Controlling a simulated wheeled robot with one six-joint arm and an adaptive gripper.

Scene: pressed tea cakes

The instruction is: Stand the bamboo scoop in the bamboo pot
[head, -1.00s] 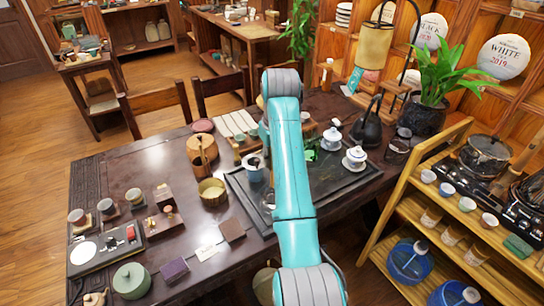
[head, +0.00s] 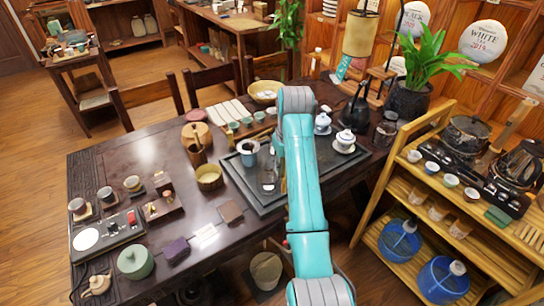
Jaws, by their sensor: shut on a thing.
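A small brown upright cylinder (head: 197,157), which looks like the bamboo pot, stands on the dark table in front of a round wooden piece. Something thin seems to rise from it, too small to make out. My teal arm (head: 304,180) reaches over the dark tray in the head view. My gripper is hidden behind this arm, so its jaws do not show. I cannot make out the bamboo scoop with certainty; a narrow tan strip (head: 283,186) shows at the arm's left edge.
A yellowish bowl (head: 209,178) stands right in front of the brown cylinder. The dark tray (head: 243,189) holds a white-and-dark cup (head: 248,150), a glass vessel (head: 267,178) and lidded white cups (head: 345,139). A round wooden piece (head: 197,131) lies behind the cylinder. The table's left rear is clear.

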